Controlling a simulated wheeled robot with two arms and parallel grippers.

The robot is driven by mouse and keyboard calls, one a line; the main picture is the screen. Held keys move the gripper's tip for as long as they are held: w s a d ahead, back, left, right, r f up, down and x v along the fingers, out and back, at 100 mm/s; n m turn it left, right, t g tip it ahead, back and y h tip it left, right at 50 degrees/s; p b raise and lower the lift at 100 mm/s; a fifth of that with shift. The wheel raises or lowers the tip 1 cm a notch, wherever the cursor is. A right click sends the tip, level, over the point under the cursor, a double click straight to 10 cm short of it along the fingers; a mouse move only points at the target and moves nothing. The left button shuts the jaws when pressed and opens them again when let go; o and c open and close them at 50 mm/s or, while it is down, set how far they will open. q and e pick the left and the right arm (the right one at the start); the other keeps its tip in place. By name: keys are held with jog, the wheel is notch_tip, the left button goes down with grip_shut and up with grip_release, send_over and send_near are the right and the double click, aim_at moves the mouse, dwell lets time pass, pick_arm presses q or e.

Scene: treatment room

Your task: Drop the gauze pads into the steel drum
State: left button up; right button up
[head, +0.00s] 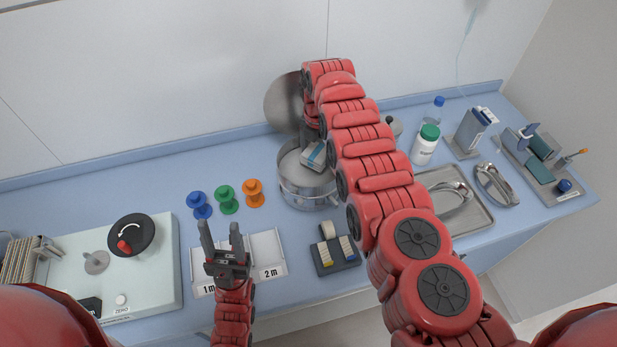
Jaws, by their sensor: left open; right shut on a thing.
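The steel drum (309,194) stands on the blue counter near the middle, with its round lid (283,103) raised behind it. My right arm reaches over from the right, and its gripper (312,146) points down at the drum's mouth. The arm hides part of the gripper and the drum's right side; the drum's inside is mostly hidden. My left gripper (222,240) is open and empty, fingers up in the picture, over the white two-part tray (263,245) marked 1 m and 2 m.
Blue, green (227,200) and orange pegs stand left of the drum. A dark holder (334,258) is in front of it. A white device (150,275) with a dial is at left. A white bottle (425,146), metal tray (478,222) and tool stand (540,170) are at right.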

jog(key=shift+r, duration=0.1)
jog(key=o, duration=1.2)
jog(key=shift+c, duration=0.2)
jog(key=shift+r+p, duration=0.3)
jog(key=shift+r, duration=0.2)
notch_tip(320, 180, up, 2)
jog(key=shift+r+p, duration=0.25)
jog(key=shift+p, duration=0.35)
notch_tip(320, 180, up, 14)
jog(key=p, duration=0.1)
jog(key=shift+p, duration=0.4)
jog(key=shift+f, duration=0.1)
